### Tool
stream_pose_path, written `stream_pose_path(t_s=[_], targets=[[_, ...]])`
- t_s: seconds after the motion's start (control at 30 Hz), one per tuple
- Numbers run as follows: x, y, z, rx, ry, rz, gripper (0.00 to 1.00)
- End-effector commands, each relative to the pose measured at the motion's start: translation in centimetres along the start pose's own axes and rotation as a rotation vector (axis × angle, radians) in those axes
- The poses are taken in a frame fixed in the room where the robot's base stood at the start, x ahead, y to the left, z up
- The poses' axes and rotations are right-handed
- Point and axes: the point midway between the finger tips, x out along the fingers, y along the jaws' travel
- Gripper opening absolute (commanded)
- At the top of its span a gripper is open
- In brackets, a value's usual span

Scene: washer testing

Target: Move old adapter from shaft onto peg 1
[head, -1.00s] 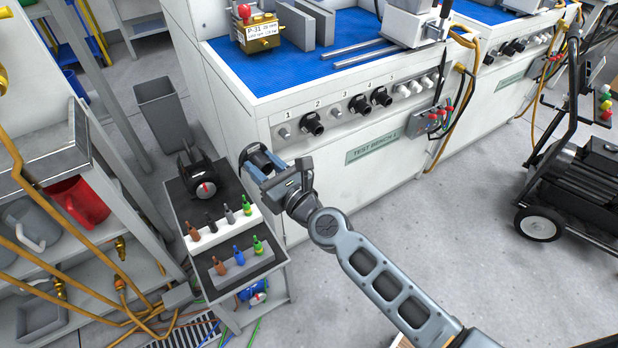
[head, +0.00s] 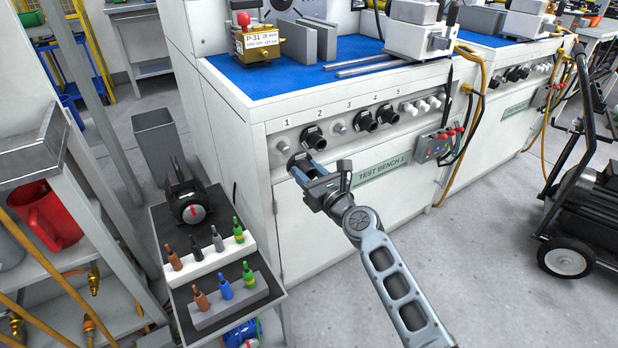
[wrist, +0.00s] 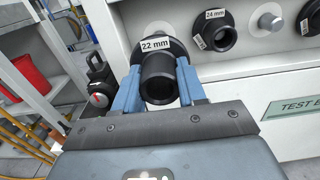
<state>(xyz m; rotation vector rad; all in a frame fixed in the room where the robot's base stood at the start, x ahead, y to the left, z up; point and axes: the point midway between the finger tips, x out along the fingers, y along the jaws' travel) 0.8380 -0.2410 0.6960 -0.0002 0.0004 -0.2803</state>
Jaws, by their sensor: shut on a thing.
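My gripper (wrist: 158,68) is shut on a black round adapter (wrist: 160,82) labelled 22 mm, one blue finger on each side. In the head view my gripper (head: 308,170) holds it just in front of the bench panel, a little below and right of peg 1 (head: 283,146), a bare silver peg. In the wrist view peg 1 (wrist: 157,28) shows behind the adapter's upper edge. I cannot tell whether they touch. The black machine (head: 190,195) with a silver, red-marked round front, perhaps the shaft end, stands on the cart at left with no adapter visible on it.
A 24 mm adapter (wrist: 215,35) hangs at peg 2, right of my gripper. Peg 3 (head: 339,128) is bare; black adapters are at pegs 4 and 5. The cart (head: 165,240) holds several coloured connectors. A grey bin (head: 160,145) stands behind it.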

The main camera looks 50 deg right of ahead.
Motion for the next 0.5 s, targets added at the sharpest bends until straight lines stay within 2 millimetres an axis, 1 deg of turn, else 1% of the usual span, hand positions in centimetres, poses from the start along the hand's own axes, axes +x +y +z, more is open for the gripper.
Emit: stream_pose_path(t_s=[0.3, 0.5], targets=[[2.9, 0.0, 0.2, -0.001, -0.003, 0.0, 0.0], [4.3, 0.0, 0.2, 0.0, -0.003, 0.0, 0.0]])
